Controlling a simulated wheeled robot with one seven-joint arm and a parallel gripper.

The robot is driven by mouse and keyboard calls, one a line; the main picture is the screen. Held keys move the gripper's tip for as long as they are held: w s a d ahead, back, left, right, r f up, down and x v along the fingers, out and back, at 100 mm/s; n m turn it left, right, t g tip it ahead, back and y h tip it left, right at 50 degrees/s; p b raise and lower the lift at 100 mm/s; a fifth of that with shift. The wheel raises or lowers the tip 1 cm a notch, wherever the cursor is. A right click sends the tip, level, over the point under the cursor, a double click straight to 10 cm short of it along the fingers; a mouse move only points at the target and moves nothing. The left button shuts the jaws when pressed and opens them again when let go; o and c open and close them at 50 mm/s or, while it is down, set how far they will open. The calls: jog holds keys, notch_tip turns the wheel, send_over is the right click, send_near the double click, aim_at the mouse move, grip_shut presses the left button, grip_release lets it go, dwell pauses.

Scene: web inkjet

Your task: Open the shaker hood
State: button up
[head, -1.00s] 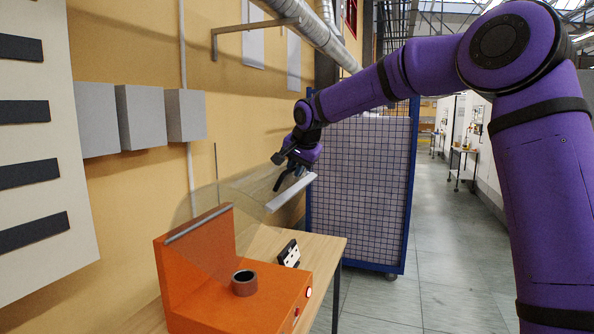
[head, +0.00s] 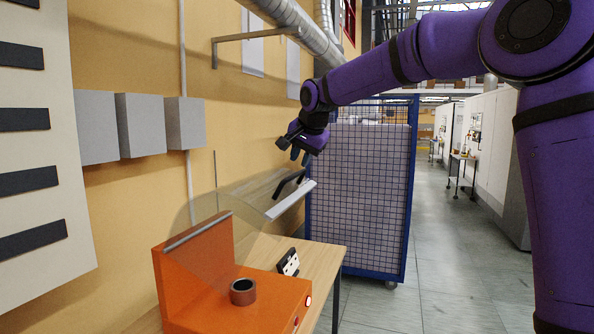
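The shaker (head: 235,300) is an orange machine on a wooden table, with a dark cup-like holder (head: 243,292) on its deck. Its clear hood (head: 232,222) is raised, tilted up from the hinge rod (head: 198,231) on the orange back wall. The hood's pale front bar (head: 291,199) hangs in the air above the deck, with a black handle (head: 287,183) on it. My gripper (head: 299,156) is just above the handle, apparently apart from it. Its dark fingers look spread, with nothing seen between them.
The wooden table (head: 322,254) carries a small black-and-white item (head: 288,262) beside the shaker. A yellow wall (head: 240,130) with grey boxes (head: 185,122) is close on the left. A blue mesh cage (head: 362,195) stands behind.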

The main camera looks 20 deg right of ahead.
jog(key=shift+v, duration=1.8)
jog(key=s+d+f+n, duration=0.2)
jog(key=s+f, duration=0.2)
jog(key=s, duration=1)
jog(key=s+d+f+n+g, duration=0.1)
jog(key=s+d+f+n, duration=0.1)
jog(key=s, duration=1.2)
jog(key=s+d+f+n+h, duration=0.1)
jog(key=s+d+f+n, duration=0.2)
jog(key=s, duration=1.1)
notch_tip(320, 180, down, 3)
jog(key=shift+s+f+n, duration=0.15)
jog(key=shift+s+n, duration=0.1)
jog(key=shift+n, duration=0.35)
